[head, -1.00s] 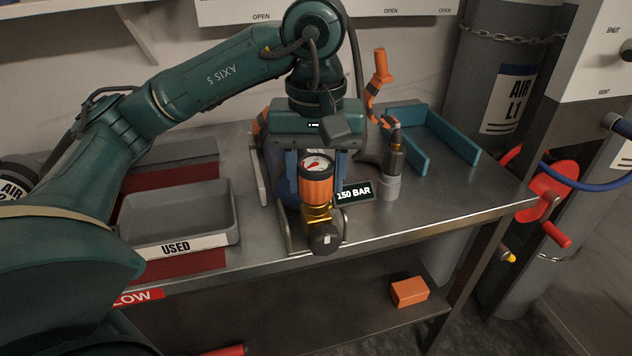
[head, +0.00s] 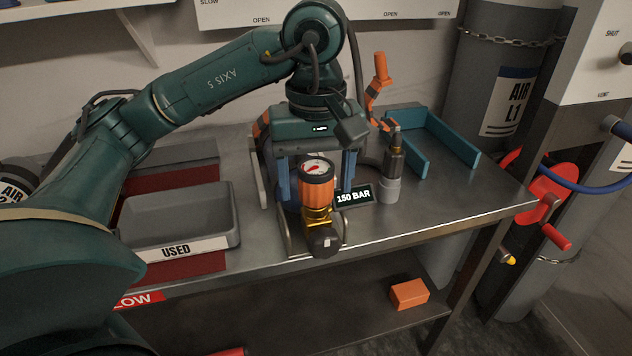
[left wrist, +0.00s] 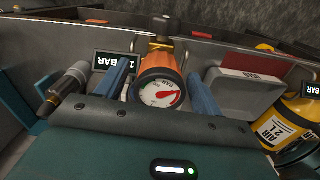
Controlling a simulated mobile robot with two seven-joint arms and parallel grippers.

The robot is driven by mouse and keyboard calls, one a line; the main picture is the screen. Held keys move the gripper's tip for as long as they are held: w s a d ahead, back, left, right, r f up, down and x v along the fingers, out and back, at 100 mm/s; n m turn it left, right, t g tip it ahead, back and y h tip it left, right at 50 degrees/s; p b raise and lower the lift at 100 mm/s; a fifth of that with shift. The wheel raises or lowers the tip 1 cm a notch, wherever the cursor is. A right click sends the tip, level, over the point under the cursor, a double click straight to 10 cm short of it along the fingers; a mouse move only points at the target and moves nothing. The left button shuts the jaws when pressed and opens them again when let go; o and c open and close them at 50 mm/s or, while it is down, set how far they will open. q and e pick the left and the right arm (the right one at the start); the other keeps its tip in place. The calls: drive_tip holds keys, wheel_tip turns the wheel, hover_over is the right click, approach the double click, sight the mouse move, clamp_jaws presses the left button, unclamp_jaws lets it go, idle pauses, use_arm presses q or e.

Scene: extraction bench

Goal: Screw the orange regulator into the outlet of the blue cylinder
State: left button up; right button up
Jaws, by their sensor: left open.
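The orange regulator (head: 318,192), with a white gauge face, stands upright on the brass valve (head: 317,216) at the front end of the blue cylinder (head: 293,206). A black knob (head: 324,241) sits at the valve's front. I cannot tell how far the thread is engaged. The cylinder is mostly hidden behind the regulator and gripper. My left gripper (head: 315,178) is open, its blue fingers on either side of the regulator with gaps. The regulator (left wrist: 160,82) also shows between the fingers in the left wrist view. My right gripper is not in view.
A grey USED tray (head: 232,238) is at left on the bench. A 150 BAR sign (head: 353,196), a dark fitting in a grey holder (head: 389,190) and a teal rack (head: 455,140) are at right.

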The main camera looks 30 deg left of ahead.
use_arm(q)
drive_tip(key=n, duration=0.7)
drive_tip(key=shift+n+p, duration=0.3)
drive_tip(key=n, duration=0.7)
drive_tip(key=shift+n+p, duration=0.35)
drive_tip(key=shift+n, duration=0.05)
drive_tip(key=n, duration=0.4)
drive_tip(key=shift+p, duration=0.35)
drive_tip(key=n, duration=0.5)
drive_tip(key=shift+p, duration=0.3)
